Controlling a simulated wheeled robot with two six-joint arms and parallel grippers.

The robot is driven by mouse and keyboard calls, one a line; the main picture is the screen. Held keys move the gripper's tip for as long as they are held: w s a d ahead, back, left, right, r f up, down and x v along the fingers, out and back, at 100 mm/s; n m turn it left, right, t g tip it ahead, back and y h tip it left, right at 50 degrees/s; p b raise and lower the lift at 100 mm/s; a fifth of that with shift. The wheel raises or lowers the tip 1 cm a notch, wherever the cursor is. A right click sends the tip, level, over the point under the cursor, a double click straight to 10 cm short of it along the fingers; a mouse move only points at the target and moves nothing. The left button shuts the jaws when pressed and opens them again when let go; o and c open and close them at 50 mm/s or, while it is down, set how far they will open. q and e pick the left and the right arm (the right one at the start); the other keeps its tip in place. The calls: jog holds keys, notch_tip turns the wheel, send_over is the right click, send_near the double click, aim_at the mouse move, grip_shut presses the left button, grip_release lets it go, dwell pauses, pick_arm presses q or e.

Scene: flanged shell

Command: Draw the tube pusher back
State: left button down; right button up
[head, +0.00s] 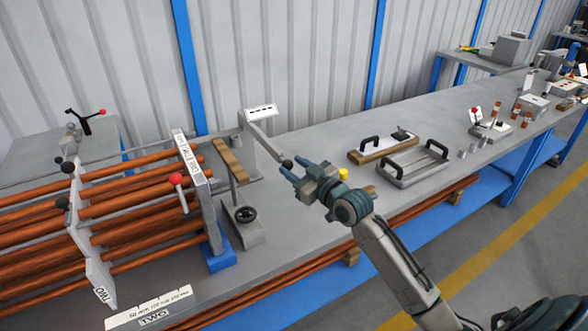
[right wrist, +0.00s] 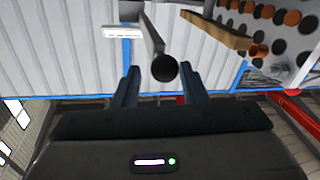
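A grey bar with a black ball knob (head: 287,163) reaches out from an upright post with a white label (head: 262,110); I take it to be the tube pusher, though its name cannot be read. My right gripper (head: 288,172) is at the knob end of this bar, its fingers pointing at it. In the right wrist view the fingers (right wrist: 160,78) are apart, and the black knob (right wrist: 165,68) shows between their tips with no visible contact. My left gripper is not in view.
Copper tubes (head: 140,206) run through upright plates at left, with a red-knobbed lever (head: 176,180). Handled trays (head: 412,164) lie on the bench at right.

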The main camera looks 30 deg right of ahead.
jog(key=shift+s+f, duration=0.1)
jog(key=shift+s, duration=0.05)
dwell(0.5)
jog(key=v, duration=1)
jog(key=shift+s+p, duration=0.25)
jog(key=shift+p, duration=0.2)
jog(key=shift+d, duration=0.2)
